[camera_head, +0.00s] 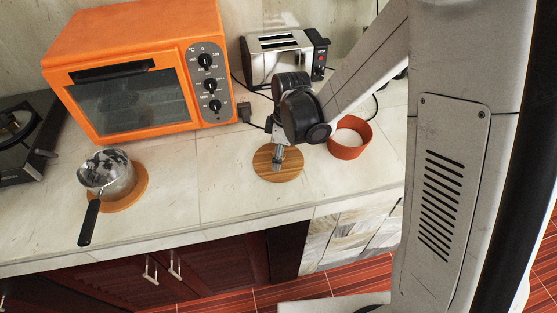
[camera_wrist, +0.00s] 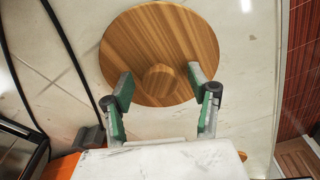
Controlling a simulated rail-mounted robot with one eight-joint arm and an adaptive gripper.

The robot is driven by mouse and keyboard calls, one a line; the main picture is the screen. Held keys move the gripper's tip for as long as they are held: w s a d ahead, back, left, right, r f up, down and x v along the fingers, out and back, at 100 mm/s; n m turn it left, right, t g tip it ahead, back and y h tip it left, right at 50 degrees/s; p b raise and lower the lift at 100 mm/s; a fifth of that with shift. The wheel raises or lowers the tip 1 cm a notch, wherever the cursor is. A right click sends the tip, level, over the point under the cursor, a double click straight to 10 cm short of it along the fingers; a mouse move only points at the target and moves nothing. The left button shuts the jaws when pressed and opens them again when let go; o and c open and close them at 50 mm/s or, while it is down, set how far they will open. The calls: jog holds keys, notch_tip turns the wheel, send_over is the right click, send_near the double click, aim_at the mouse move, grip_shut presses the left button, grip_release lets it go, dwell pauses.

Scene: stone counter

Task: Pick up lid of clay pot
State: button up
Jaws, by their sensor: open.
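The lid is a round striped wooden disc (camera_head: 292,171) lying flat on the stone counter. In the wrist view the lid (camera_wrist: 165,40) fills the upper middle, with a round knob (camera_wrist: 160,83) near its lower part. My gripper (camera_wrist: 160,84) is open, with one green-padded finger on each side of the knob in the picture. I cannot tell how far above the lid the fingertips are. In the head view my gripper (camera_head: 278,160) is over the lid and hides part of it. The orange-brown clay pot (camera_head: 349,150) stands open to the right, with something white inside.
A toaster (camera_head: 277,60) stands behind my gripper, with cables around it. An orange oven (camera_head: 140,70) is at the back left. A saucepan (camera_head: 107,176) sits on a round board at left, beside a dark stove (camera_head: 22,135). Counter between saucepan and lid is clear.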

jog(key=c, duration=1.3)
jog(key=shift+r, duration=0.15)
